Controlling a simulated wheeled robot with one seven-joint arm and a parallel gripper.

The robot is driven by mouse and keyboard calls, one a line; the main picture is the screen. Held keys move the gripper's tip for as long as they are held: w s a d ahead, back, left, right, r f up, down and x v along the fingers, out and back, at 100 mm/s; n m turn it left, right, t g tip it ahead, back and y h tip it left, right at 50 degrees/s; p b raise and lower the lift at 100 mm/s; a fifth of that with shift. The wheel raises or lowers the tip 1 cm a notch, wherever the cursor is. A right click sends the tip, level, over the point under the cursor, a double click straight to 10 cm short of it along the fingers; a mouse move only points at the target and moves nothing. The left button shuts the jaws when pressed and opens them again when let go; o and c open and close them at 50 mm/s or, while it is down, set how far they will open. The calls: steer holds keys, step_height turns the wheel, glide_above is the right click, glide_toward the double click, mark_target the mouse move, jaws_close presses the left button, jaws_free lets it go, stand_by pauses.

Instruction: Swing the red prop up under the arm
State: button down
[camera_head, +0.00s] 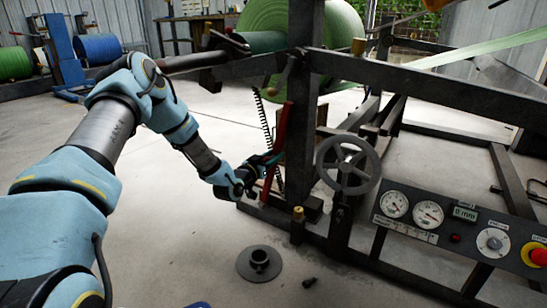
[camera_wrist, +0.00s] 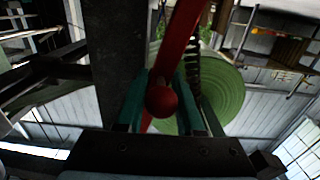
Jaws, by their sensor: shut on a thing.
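The red prop (camera_head: 281,132) is a slim red bar beside the dark upright of the machine frame, leaning slightly with its top to the right. My gripper (camera_head: 264,168) is shut on its lower part. In the wrist view the prop (camera_wrist: 182,38) runs up from between the teal fingers of my gripper (camera_wrist: 162,90), with a round red knob (camera_wrist: 162,101) between them. A dark machine arm (camera_head: 225,62) reaches left from the frame above the prop. I cannot tell whether the prop's top touches it; part of the prop is hidden by my gripper.
A coil spring (camera_head: 264,122) hangs just left of the prop. A handwheel (camera_head: 348,164) and a gauge panel (camera_head: 450,222) stand to the right. A large green roll (camera_head: 270,18) is above. A dark flanged disc (camera_head: 259,264) lies on open floor in front.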

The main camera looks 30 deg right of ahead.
steer(key=w+a+n+p, duration=0.1)
steer(key=w+a+n, duration=0.2)
steer(key=w, duration=0.3)
steer(key=shift+w+a+r, duration=0.15)
steer(key=shift+a+r, duration=0.15)
steer(key=shift+a, duration=0.05)
steer(key=c, duration=0.6)
jaws_free()
steer(key=shift+w, duration=0.1)
steer(key=p+v, duration=0.4)
steer(key=v, duration=0.6)
steer(key=shift+s+a, duration=0.25)
steer(key=shift+a, duration=0.1)
